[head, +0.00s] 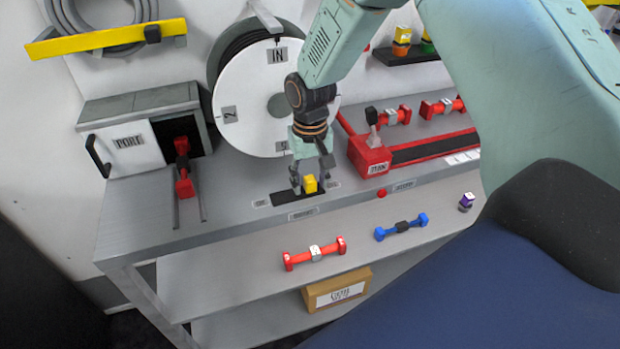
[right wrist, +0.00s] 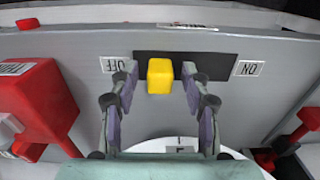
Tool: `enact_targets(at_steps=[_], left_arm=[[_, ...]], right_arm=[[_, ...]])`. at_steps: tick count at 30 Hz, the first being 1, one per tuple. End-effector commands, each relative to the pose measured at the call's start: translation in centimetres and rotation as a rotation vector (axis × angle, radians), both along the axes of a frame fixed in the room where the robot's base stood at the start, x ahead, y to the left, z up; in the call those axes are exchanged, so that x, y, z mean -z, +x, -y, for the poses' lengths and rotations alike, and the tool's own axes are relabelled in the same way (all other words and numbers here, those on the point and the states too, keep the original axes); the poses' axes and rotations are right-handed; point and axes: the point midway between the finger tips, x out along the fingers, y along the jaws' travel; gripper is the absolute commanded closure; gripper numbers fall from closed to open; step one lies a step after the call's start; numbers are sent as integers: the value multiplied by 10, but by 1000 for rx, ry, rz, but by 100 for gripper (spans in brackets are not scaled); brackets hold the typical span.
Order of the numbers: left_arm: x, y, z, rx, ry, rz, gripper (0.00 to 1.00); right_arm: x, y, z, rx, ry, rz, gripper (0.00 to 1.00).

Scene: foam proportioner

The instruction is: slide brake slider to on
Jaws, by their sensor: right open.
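The yellow brake slider (head: 310,184) stands in a dark slot (head: 283,199) on the grey bench top. In the right wrist view the slider (right wrist: 160,76) is at the slot's left end, beside the upside-down OFF label (right wrist: 114,65). The ON label (right wrist: 248,68) is past the slot's far right end in that view. My right gripper (head: 311,178) points down over the slot, open. In the right wrist view its fingers (right wrist: 159,84) stand on either side of the slider with visible gaps. My left gripper is in neither view.
A white hose reel (head: 245,110) stands behind the gripper. A red device (head: 368,155) sits to the right in the head view, and a PORT box (head: 128,143) to the left. Red (head: 315,253) and blue (head: 401,227) dumbbell-shaped parts lie on the lower shelf.

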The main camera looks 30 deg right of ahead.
Motion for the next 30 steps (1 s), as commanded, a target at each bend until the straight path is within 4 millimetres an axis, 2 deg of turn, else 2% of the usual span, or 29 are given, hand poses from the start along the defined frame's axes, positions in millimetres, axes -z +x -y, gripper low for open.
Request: enact_targets(at_steps=[2,19,30], left_arm=[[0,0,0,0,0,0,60],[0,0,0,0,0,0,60],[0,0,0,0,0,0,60]], right_arm=[[0,0,0,0,0,0,53],[0,0,0,0,0,-1,100],[-1,-1,0,0,1,-3,100]])
